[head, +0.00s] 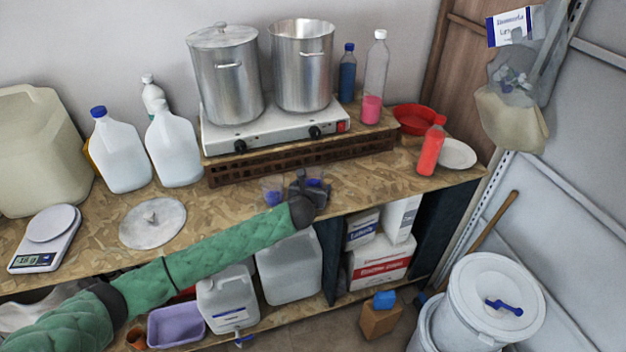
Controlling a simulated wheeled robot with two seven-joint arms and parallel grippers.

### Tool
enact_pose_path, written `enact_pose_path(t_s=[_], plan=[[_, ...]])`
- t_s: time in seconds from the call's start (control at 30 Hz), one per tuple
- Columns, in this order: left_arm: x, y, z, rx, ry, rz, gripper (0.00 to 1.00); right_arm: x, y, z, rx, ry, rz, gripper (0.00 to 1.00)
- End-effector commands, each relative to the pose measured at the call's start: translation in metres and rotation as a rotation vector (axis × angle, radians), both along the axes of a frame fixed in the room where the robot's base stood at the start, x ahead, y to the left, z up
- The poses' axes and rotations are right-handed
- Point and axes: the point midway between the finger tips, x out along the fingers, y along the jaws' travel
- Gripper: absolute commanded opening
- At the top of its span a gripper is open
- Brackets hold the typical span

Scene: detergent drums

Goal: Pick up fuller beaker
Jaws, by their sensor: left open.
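Two small clear beakers with blue liquid stand on the wood-chip board worktop (375,180), in front of the stove. The left beaker (273,191) is in plain sight, with blue liquid in its lower part. The right beaker (316,176) is mostly covered by my left gripper, so I cannot compare the two levels well. My left gripper (309,187), dark grey at the end of a green padded sleeve, is open at the right beaker. I cannot tell whether its fingers touch the glass. My right gripper is not in view.
Two steel pots (225,80) stand on a white two-burner stove (270,128). White jugs (122,155), a pot lid (152,222) and a scale (45,238) are left; a red bottle (431,150) and white plate (457,154) right. The board right of the gripper is clear.

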Motion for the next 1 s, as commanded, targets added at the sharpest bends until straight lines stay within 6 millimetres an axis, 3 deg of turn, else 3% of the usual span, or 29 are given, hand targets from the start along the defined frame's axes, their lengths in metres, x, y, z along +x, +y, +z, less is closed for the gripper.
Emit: enact_pose_path(t_s=[0.2, 0.47, 0.73, 1.0], plan=[[0.017, -0.004, -0.007, 0.0, 0.001, 0.0, 0.83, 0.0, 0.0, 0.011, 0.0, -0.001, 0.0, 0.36], [0.019, -0.004, -0.009, 0.001, 0.0, -0.001, 0.83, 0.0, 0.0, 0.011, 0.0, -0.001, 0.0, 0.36], [0.019, -0.004, -0.009, 0.001, 0.0, -0.001, 0.34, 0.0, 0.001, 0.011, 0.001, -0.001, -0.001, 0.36], [0.019, -0.004, -0.009, 0.001, 0.001, 0.0, 0.33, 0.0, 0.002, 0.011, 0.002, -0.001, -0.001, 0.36]])
